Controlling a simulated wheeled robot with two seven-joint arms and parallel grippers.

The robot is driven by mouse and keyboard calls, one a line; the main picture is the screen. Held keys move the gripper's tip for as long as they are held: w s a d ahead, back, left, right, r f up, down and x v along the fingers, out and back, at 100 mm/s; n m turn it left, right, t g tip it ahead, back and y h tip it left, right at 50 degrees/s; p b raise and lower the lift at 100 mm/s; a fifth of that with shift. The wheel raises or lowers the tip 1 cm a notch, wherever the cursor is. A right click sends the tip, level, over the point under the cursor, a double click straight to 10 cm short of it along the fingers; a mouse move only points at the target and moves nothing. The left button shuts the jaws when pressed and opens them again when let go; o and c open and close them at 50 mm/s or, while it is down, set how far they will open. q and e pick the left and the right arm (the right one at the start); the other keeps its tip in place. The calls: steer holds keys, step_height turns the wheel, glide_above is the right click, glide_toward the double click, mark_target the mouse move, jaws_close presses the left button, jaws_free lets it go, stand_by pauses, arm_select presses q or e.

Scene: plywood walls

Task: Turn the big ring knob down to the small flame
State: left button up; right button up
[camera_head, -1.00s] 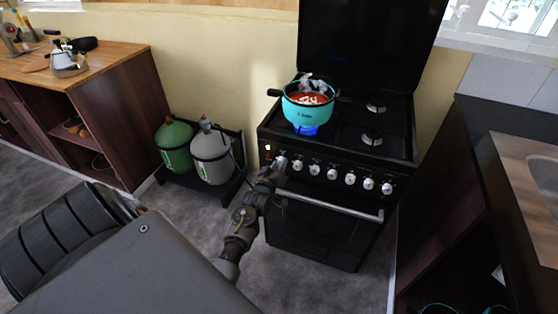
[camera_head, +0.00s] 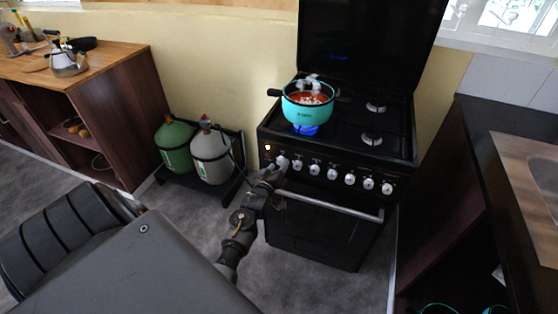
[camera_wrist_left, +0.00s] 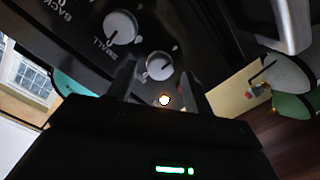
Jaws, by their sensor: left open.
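The black stove (camera_head: 322,225) has a row of several white knobs on its front; the leftmost knob (camera_head: 282,162) is close to my left gripper (camera_head: 274,174). I cannot tell in the head view which knob is the big ring's. The left wrist view shows a knob (camera_wrist_left: 121,27) beside the words "SMALL" and "BACK", and another knob (camera_wrist_left: 159,66) ahead of the fingers. My left gripper (camera_wrist_left: 160,84) is open and empty, with its fingers apart. A blue flame (camera_head: 306,130) burns under the turquoise pot (camera_head: 306,112). My right gripper is out of view.
The oven handle (camera_head: 330,205) runs below the knobs. A green gas bottle (camera_head: 174,148) and a grey one (camera_head: 211,157) stand left of the stove. A dark counter (camera_head: 500,130) stands at the right. Grey floor is free in front.

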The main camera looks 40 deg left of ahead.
arm_select(q)
steer(key=v, duration=0.9)
steer(key=shift+s+b, duration=0.3)
steer(key=shift+d, duration=0.15)
steer(key=s+d+f+m+g+h, duration=0.2)
steer(key=s+d+f+m+g, duration=0.15)
steer(key=f, duration=0.75)
steer(key=s+d+f+m+g+h, duration=0.15)
steer(key=s+d+f, duration=0.35)
steer(key=f, duration=0.5)
steer(key=s+d+f+m+g+h, duration=0.25)
steer(key=s+d+f, duration=0.2)
steer(key=f, duration=0.65)
steer(key=s+d+f+m+g, duration=0.1)
steer(key=s+f+g, duration=0.3)
steer(key=s, duration=1.1)
steer(key=s+f+m+g, duration=0.3)
steer(key=s+f, duration=0.6)
steer(key=s, duration=0.5)
steer(key=shift+s+d+m+g, duration=0.35)
steer(key=shift+d+m, duration=0.05)
steer(key=shift+m, duration=0.45)
